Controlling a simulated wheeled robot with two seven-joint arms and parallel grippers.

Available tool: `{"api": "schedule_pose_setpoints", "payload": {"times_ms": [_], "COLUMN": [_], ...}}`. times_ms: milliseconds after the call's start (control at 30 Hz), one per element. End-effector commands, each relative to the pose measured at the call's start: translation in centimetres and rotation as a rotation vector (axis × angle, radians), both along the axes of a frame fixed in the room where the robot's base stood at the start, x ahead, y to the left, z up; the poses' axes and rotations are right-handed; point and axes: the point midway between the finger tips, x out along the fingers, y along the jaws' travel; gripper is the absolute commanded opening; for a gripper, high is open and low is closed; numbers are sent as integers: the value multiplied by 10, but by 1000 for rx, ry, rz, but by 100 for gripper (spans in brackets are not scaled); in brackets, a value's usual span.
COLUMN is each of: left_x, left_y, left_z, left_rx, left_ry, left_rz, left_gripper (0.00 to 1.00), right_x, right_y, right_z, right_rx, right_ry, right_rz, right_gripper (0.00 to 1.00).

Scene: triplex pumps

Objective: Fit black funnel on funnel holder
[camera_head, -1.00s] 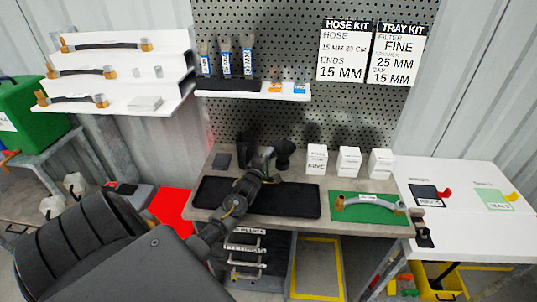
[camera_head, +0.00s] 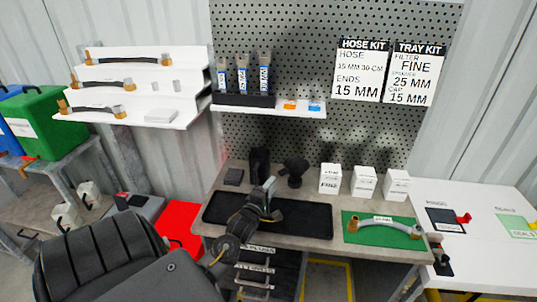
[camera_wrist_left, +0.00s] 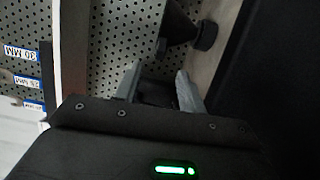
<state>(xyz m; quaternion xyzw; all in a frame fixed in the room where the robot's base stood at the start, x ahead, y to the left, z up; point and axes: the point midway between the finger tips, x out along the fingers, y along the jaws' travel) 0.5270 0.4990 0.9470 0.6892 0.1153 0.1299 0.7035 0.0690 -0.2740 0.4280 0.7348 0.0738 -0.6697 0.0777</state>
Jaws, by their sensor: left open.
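A black funnel-shaped piece (camera_head: 296,166) stands at the back of the grey workbench, with a dark base beneath it. I cannot separate funnel from holder in the head view. A dark upright block (camera_head: 259,163) stands to its left. In the left wrist view a black cone (camera_wrist_left: 178,24) with a round black knob (camera_wrist_left: 205,36) shows just beyond the fingers; how they join is unclear. My left gripper (camera_head: 270,193) is open, in front of these pieces and above the black mat; its fingers (camera_wrist_left: 158,86) look empty. My right gripper is not in view.
A black mat (camera_head: 312,218) lies on the bench. White boxes (camera_head: 364,182) and a green mat (camera_head: 360,239) with a hose are to the right. A small dark item (camera_head: 233,176) lies at left.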

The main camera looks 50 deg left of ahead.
Motion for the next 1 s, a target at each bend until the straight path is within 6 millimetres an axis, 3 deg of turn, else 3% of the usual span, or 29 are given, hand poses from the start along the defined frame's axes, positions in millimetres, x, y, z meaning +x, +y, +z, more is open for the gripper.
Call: {"api": "schedule_pose_setpoints", "payload": {"times_ms": [200, 1000], "left_x": [-15, -15], "left_y": [-6, -6], "left_z": [0, 0], "left_rx": [-1, -1], "left_ry": [-1, 0], "left_rz": [0, 0], "left_gripper": [40, 40], "right_x": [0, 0], "right_y": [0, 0], "right_z": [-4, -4], "right_rx": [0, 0], "right_ry": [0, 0], "right_rz": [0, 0], "right_gripper": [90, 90]}}
